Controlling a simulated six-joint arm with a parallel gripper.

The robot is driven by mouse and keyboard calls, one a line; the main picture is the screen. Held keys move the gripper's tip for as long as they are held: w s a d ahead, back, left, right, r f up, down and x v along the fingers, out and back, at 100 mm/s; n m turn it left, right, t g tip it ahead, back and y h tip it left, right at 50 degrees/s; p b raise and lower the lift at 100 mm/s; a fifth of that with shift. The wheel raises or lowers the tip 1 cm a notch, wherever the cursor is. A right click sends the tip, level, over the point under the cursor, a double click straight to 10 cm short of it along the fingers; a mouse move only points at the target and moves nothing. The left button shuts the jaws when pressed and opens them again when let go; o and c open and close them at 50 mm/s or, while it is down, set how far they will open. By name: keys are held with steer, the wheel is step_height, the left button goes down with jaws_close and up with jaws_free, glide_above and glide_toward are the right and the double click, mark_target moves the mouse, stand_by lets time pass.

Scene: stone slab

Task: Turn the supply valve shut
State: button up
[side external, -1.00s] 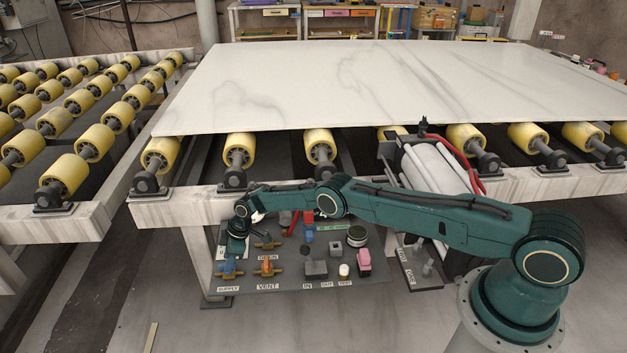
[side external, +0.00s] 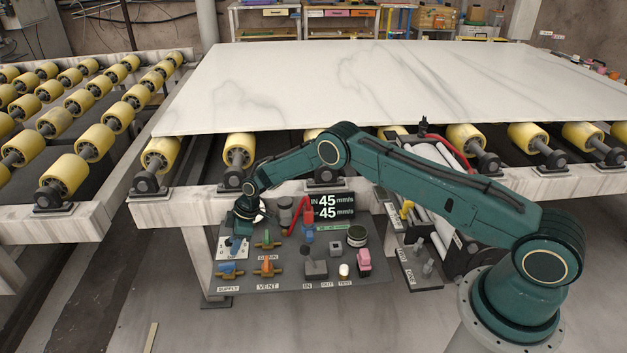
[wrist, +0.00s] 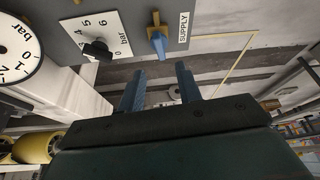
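The supply valve (side external: 229,270) has a blue handle on a brass body. It sits at the front left of the panel, above its SUPPLY label (side external: 228,289). In the wrist view the blue handle (wrist: 157,42) is at top centre, beside the SUPPLY label (wrist: 183,27). My gripper (wrist: 161,80) is open and empty, with two blue fingers apart. In that view the handle lies just beyond the fingertips, roughly in line with the gap, and does not touch them. In the side view my wrist (side external: 247,210) is above the panel's left part; the fingers are hard to make out.
A green-handled valve (side external: 267,240) and an orange VENT valve (side external: 267,266) stand right of the supply valve. A dial with a black knob (wrist: 97,48) and a round gauge (wrist: 15,52) are close by. The conveyor frame (side external: 165,212) rises behind the panel.

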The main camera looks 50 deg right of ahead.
steer(key=shift+v, duration=2.65)
steer(key=shift+a, duration=0.1)
steer(key=c, duration=0.5)
steer(key=shift+a+f, duration=0.15)
jaws_close()
steer(key=s+a+f+m+t+h, duration=0.1)
steer(key=s+a+f+t+h, duration=0.2)
steer(key=s+a, duration=0.3)
steer(key=shift+s+a+f+t, duration=0.35)
steer(key=shift+s+f+t, duration=0.4)
steer(key=shift+s, duration=1.05)
